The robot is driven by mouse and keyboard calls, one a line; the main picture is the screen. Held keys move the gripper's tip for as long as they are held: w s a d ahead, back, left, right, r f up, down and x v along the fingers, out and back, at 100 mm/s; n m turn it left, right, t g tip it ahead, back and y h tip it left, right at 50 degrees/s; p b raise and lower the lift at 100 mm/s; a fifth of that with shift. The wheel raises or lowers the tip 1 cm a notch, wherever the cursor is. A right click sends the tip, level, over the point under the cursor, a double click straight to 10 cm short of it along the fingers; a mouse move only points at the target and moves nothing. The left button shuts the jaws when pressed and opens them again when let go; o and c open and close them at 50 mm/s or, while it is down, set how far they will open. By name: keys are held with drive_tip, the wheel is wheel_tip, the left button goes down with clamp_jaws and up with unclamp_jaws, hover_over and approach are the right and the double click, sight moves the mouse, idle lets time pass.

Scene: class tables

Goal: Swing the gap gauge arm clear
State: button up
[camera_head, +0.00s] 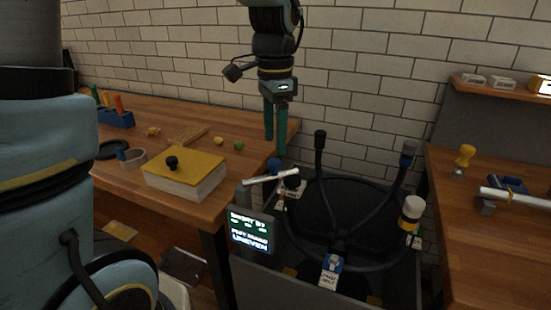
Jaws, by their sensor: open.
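My gripper (275,147) hangs from the upper middle with its two teal fingers pointing down. The fingers are apart, with nothing between them. Below the fingertips is a short white bar (262,181) with a dark blue knob (274,165) close by. The bar lies beside the top of a small dark screen (250,231) with green and white text; it looks like the gap gauge arm, but I cannot be sure. The fingertips look a little above the knob; I cannot tell whether they touch it. A white tag (280,201) hangs near the bar.
A dark frame with black curved tubes (352,210) stands between the left table (215,208) and the right table (490,250). A white-and-yellow cylinder (410,213) stands on its right. A yellow-topped box (185,173) sits on the left table. A white rod (515,197) lies at right.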

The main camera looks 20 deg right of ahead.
sight(274, 161)
wheel_tip(274, 161, down, 7)
drive_tip(key=shift+r+p, duration=0.2)
drive_tip(key=shift+p, duration=0.3)
clamp_jaws()
idle(0.4)
